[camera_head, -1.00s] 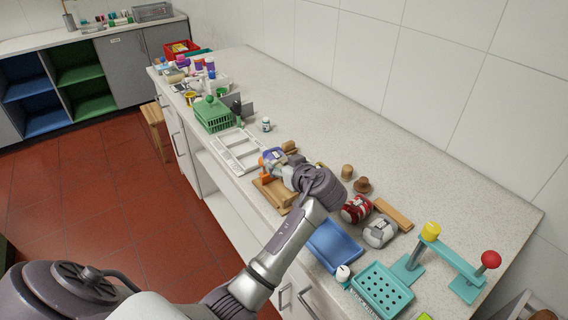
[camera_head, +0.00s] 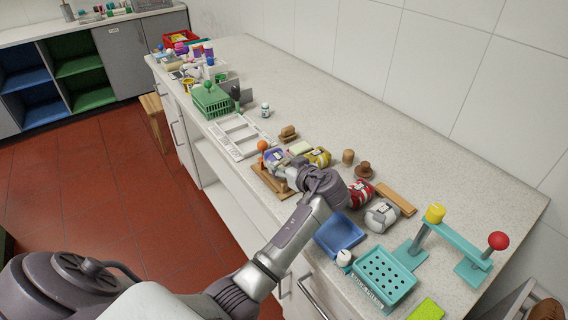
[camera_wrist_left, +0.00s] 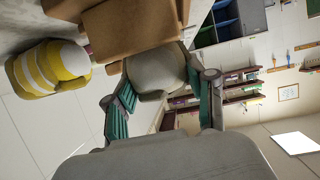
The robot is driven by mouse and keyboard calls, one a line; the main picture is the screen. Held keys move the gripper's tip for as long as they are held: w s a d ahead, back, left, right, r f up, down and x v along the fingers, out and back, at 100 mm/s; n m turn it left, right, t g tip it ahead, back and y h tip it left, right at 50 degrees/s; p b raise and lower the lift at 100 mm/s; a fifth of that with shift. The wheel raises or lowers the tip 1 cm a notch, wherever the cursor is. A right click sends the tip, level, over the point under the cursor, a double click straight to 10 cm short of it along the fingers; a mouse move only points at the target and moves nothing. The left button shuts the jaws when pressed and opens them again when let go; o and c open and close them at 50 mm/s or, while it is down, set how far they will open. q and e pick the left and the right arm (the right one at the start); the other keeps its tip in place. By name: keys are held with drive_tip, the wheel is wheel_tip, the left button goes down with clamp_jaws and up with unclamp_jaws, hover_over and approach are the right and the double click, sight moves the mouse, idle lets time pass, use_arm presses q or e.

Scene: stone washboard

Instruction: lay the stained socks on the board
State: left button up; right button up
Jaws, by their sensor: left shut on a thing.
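My left gripper (camera_head: 289,174) is over the wooden board (camera_head: 265,184) at the counter's front edge. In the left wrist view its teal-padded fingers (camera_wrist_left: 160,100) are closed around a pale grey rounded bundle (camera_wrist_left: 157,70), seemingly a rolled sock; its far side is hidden. A blue-purple rolled sock (camera_head: 274,156) with a pale patch lies at the board's far end. A yellow striped sock (camera_head: 318,157) lies behind the gripper and also shows in the left wrist view (camera_wrist_left: 50,68). A red sock (camera_head: 359,195) and a whitish grey sock (camera_head: 381,216) lie to the right. My right gripper is not in view.
A blue tray (camera_head: 338,234), a teal perforated basket (camera_head: 385,277) and a teal stand (camera_head: 455,245) are on the right. A wooden brush (camera_head: 288,133) and a white rack (camera_head: 240,137) are on the left. The counter along the wall is mostly clear.

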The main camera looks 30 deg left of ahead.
use_arm(q)
drive_tip(key=o, duration=1)
drive_tip(key=shift+o, duration=1.2)
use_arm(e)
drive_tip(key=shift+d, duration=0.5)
